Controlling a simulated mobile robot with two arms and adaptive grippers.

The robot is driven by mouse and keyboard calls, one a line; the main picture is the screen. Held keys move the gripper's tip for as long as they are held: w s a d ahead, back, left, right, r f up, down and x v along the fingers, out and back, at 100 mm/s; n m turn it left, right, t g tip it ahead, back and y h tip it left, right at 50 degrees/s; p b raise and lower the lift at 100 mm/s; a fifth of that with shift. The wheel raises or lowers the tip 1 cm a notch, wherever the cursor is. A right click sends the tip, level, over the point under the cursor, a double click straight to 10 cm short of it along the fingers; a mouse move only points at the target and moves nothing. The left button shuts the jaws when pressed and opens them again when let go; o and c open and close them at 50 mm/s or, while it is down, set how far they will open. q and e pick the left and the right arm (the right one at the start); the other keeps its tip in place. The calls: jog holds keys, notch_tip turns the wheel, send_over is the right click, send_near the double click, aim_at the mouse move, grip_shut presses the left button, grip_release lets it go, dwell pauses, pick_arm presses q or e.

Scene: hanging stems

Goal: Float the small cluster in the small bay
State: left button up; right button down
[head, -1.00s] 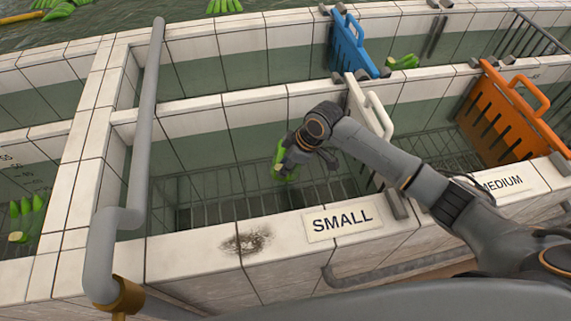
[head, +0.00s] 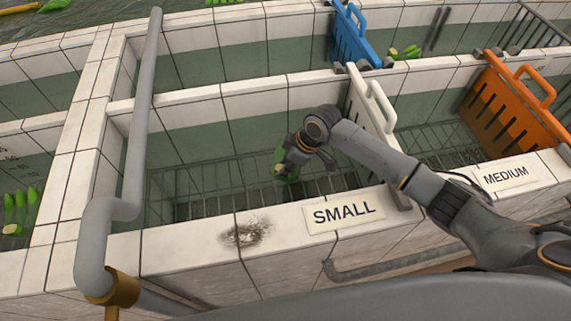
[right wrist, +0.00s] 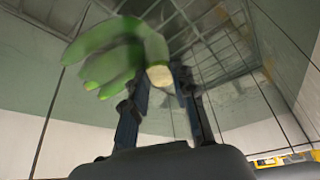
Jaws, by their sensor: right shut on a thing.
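A small cluster of green bananas (head: 281,158) is inside the small bay, below its rim, partly hidden by my right gripper (head: 287,172). In the right wrist view the cluster (right wrist: 112,58) lies at the fingers (right wrist: 165,105), with its pale cut stem end toward me. My right gripper is shut on it. The small bay (head: 225,112) has white rims, green lower walls and a wire grid near its bottom. The SMALL sign (head: 344,212) is on its front rim. I cannot tell whether the cluster touches water. My left gripper is out of view.
A white gate (head: 368,105) closes the bay's right side, and an orange gate (head: 513,105) stands beyond the MEDIUM sign (head: 505,174). A blue gate (head: 350,38) is behind. A grey pipe (head: 143,110) rises at the left. More green bananas (head: 20,208) are in the left bay.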

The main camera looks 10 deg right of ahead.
jog(key=shift+f+b, duration=0.55)
jog(key=shift+f, duration=0.5)
dwell(0.4)
jog(key=c, duration=1)
grip_release()
jog(key=s+d+r+p, duration=0.1)
jog(key=d+r+p, duration=0.1)
jog(key=r+p, duration=0.7)
jog(key=s+d+r+p, duration=0.1)
jog(key=r+p, duration=0.7)
jog(key=r, duration=1.1)
jog(key=shift+d+r+p, duration=0.3)
jog(key=shift+d+p, duration=0.05)
jog(key=shift+d, duration=0.2)
